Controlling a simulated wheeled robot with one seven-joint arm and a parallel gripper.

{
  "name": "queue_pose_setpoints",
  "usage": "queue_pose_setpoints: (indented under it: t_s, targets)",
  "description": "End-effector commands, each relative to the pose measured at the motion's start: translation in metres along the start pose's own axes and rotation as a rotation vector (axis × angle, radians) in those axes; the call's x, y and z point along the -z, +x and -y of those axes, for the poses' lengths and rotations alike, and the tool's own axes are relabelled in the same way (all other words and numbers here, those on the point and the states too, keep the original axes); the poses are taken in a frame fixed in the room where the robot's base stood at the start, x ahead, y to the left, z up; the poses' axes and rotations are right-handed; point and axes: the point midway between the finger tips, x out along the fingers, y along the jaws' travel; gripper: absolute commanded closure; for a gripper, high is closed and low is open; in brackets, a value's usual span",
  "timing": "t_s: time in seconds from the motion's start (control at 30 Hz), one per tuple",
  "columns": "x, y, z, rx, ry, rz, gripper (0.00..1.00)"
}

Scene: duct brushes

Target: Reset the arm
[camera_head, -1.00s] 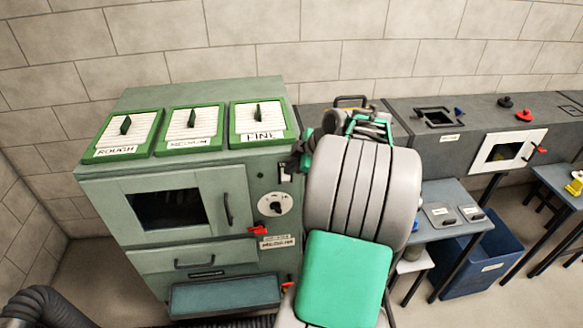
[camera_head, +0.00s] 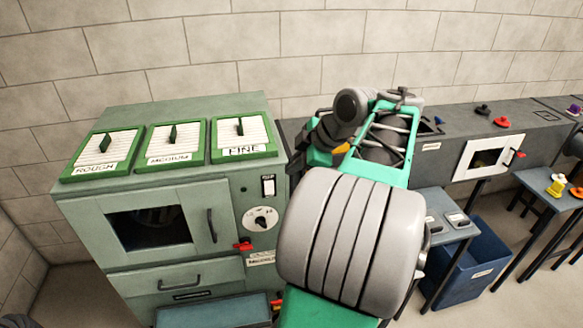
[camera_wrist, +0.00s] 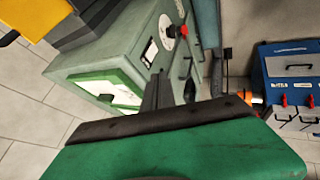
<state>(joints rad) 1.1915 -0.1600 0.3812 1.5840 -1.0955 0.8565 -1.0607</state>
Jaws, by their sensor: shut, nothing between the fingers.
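My arm rises in front of the grey-green cabinet's right side in the head view, its grey and green links bent. In the wrist view my gripper (camera_wrist: 158,88) shows as narrow dark fingers, together and empty, beyond a green body with a black edge. The fingers are in front of the green cabinet (camera_wrist: 115,75), and I cannot tell the exact gap. In the head view the fingers are not clear among the dark parts of the arm.
The cabinet (camera_head: 85,215) carries three lidded panels marked ROUGH, MEDIUM and FINE, a dial (camera_head: 261,219) and a red lever (camera_head: 243,246). A grey duct (camera_head: 440,155) runs along the wall at right. A blue bin (camera_head: 475,265) stands on the floor below small tables.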

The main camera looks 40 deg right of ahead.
Motion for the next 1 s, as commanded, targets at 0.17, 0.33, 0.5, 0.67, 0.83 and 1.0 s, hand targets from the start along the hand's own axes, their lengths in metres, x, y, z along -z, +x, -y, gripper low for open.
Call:
queue_pose_setpoints:
  t_s: [0.17, 0.33, 0.5, 0.67, 0.83, 1.0]
  targets:
    - [0.000, 0.000, 0.000, 0.000, 0.012, 0.000, 1.00]
    - [-0.004, 0.000, -0.001, -0.002, 0.244, 0.011, 1.00]
    - [-0.060, 0.021, 0.016, -0.028, 0.839, 0.130, 1.00]
    - [-0.109, 0.034, 0.066, -0.071, 1.314, 0.278, 1.00]
    - [-0.112, 0.044, 0.126, -0.136, 1.603, 0.439, 1.00]
    - [-0.076, 0.057, 0.175, -0.167, 1.594, 0.548, 1.00]
